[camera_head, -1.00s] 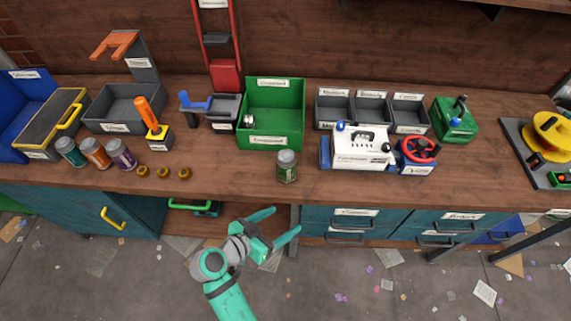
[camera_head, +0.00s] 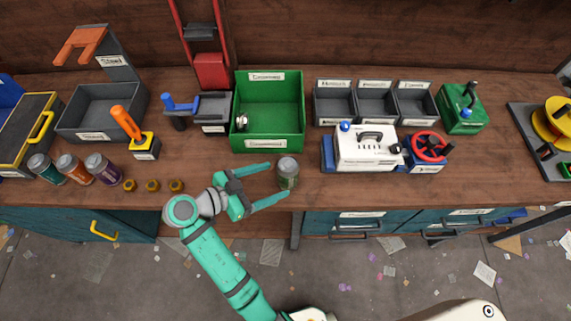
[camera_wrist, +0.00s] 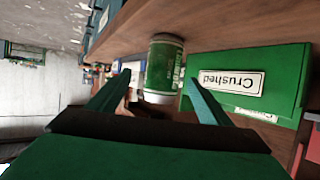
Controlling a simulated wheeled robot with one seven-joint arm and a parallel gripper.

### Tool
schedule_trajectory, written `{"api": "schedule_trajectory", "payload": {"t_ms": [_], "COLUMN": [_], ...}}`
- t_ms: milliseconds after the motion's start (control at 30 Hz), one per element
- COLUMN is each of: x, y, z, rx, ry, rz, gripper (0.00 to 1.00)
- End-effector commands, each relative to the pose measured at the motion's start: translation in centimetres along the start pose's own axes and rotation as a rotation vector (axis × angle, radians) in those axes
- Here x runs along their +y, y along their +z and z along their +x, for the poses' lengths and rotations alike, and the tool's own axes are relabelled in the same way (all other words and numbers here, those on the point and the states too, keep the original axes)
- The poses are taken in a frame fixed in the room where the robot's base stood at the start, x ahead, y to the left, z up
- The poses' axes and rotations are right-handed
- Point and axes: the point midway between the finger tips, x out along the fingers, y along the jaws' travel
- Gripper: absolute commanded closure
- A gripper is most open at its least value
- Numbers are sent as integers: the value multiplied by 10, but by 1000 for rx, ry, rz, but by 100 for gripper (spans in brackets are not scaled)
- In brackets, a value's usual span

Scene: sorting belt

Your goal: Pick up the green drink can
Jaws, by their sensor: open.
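The green drink can (camera_head: 287,176) stands upright near the front edge of the bench, in front of the green bin. It has a grey top. My gripper (camera_head: 279,183) is open, at the left of the can, with its fingers pointing right. The fingertips reach the can's near side, one behind and one in front of it; I cannot tell whether they touch it. In the wrist view the can (camera_wrist: 163,65) shows ahead between the two open fingers (camera_wrist: 150,95), past their tips, with nothing held.
The green crushed bin (camera_head: 268,145) stands just behind the can. A white machine (camera_head: 362,151) with a red wheel (camera_head: 430,147) is to the right. Three cans, including a purple one (camera_head: 103,168), and small brass pieces (camera_head: 152,185) are to the left.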

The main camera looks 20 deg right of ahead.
Motion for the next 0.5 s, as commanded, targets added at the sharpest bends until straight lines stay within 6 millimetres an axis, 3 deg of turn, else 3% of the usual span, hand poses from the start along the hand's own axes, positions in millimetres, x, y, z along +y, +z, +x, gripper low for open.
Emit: {"api": "schedule_trajectory", "payload": {"t_ms": [300,500], "x": [0,-1], "y": [1,-1], "z": [43,55], "rx": [-1,0], "ry": [0,0], "rz": [-3,-1], "gripper": [28,28]}}
